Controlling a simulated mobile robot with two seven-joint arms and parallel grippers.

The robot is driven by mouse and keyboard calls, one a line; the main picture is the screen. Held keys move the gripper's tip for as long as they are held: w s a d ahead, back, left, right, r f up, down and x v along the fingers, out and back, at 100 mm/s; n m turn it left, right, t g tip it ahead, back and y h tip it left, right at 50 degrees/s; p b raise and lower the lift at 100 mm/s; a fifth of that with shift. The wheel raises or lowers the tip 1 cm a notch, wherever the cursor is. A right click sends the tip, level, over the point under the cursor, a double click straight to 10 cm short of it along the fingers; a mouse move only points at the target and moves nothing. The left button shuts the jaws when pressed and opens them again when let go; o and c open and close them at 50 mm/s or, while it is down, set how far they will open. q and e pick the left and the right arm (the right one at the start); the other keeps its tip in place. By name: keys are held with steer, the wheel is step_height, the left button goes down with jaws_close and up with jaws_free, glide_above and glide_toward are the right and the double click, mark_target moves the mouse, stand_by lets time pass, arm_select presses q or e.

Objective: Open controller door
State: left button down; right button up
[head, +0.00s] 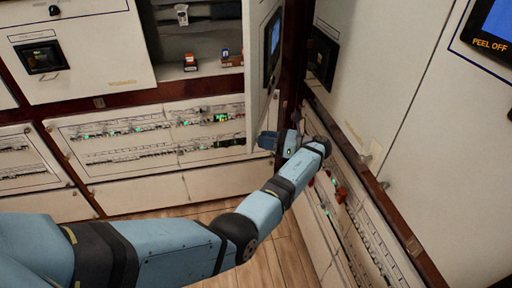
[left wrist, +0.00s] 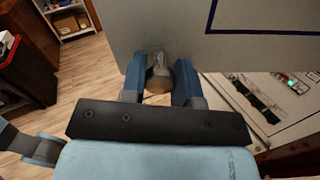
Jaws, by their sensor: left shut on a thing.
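The controller door (head: 257,75) is a pale panel with a dark screen on its face, in the upper middle of the head view. It stands swung out from its cabinet, nearly edge-on to me. In the left wrist view the door (left wrist: 240,50) spans the top, with a dark blue outline. My left gripper (head: 277,142) is at the door's lower edge. In the left wrist view its two blue fingers (left wrist: 161,78) are closed around a small rounded knob (left wrist: 158,66) at the door's bottom.
The open cabinet bay (head: 205,40) behind the door holds shelves with small orange-and-white items. Breaker rows (head: 140,135) run below it. A second breaker row (head: 340,205) lies along the right wall, close to my left arm. Wooden floor (head: 270,265) is open below.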

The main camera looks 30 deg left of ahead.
arm_select(q)
steer(key=shift+w+d+g+b, duration=0.3)
steer(key=shift+d+b, duration=0.15)
steer(key=shift+d, duration=0.4)
steer(key=c, duration=0.8)
jaws_free()
steer(key=shift+c, duration=0.2)
steer(key=shift+n, duration=0.3)
step_height(320, 180, up, 7)
steer(key=shift+f+p, duration=0.15)
steer(key=shift+p, duration=0.7)
steer(key=p, duration=0.1)
glide_toward(255, 80)
steer(key=x, duration=0.4)
steer(key=shift+w+a, duration=0.15)
steer(key=shift+a, duration=0.3)
